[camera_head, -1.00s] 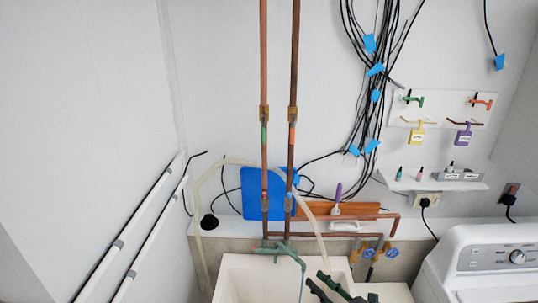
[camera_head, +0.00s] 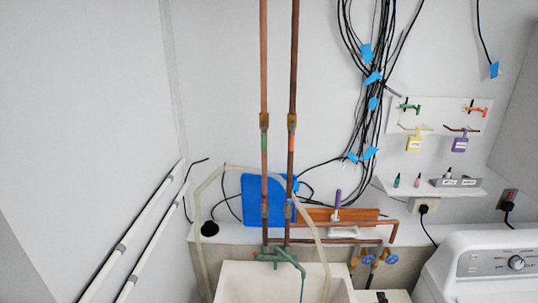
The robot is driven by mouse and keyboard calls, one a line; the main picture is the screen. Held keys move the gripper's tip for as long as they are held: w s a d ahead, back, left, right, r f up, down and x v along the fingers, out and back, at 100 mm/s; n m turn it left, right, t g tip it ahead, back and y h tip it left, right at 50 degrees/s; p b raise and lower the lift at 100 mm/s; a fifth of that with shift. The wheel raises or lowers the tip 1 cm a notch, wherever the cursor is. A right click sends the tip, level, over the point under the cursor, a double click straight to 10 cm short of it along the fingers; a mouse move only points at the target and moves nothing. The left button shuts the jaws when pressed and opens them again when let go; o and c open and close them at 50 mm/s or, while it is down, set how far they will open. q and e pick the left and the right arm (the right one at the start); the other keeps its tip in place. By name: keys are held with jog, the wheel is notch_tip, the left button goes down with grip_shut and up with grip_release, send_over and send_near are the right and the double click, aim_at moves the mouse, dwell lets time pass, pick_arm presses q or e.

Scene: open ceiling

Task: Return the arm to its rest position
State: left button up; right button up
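Neither of my grippers nor my arms shows in the head view. The task names no other object. The white sink basin (camera_head: 240,284) stands at the bottom centre, with a green faucet (camera_head: 278,256) over its back edge. No gripper is seen at the basin, and its lower part is cut off by the frame.
A white washing machine (camera_head: 455,275) stands at the lower right. Two copper pipes (camera_head: 264,85) run up the wall. A shelf (camera_head: 460,192) with small bottles, a hook board (camera_head: 440,113) and hanging black cables (camera_head: 362,120) are at the right. White pipes (camera_head: 130,235) line the left wall.

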jog(key=s+d+f+m+g+h, duration=0.1)
jog(key=s+d+f+m+g, duration=0.2)
jog(key=s+f+m+g, duration=0.25)
jog(key=s+d+f+m+g+h, duration=0.1)
jog(key=s+d+f+m+g, duration=0.15)
jog(key=s+f+m, duration=0.4)
jog(key=s+a+f+m+g+y, duration=0.25)
jog(key=s+f, duration=0.35)
jog(key=s, duration=0.3)
jog(key=s+a+f+m+g+y, duration=0.1)
jog(key=s+a+f+m+g, duration=0.2)
jog(key=s+f, duration=0.45)
notch_tip(320, 180, down, 30)
jog(key=s+a+g+b, duration=0.1)
jog(key=s+b, duration=0.1)
jog(key=b, duration=0.3)
jog(key=s+f+n+g+b, duration=0.1)
jog(key=s+f+b, duration=0.4)
jog(key=s+f, duration=1.6)
notch_tip(320, 180, down, 4)
jog(key=shift+s+r+g, duration=0.1)
jog(key=shift+s+g, duration=0.1)
jog(key=shift+g, duration=0.25)
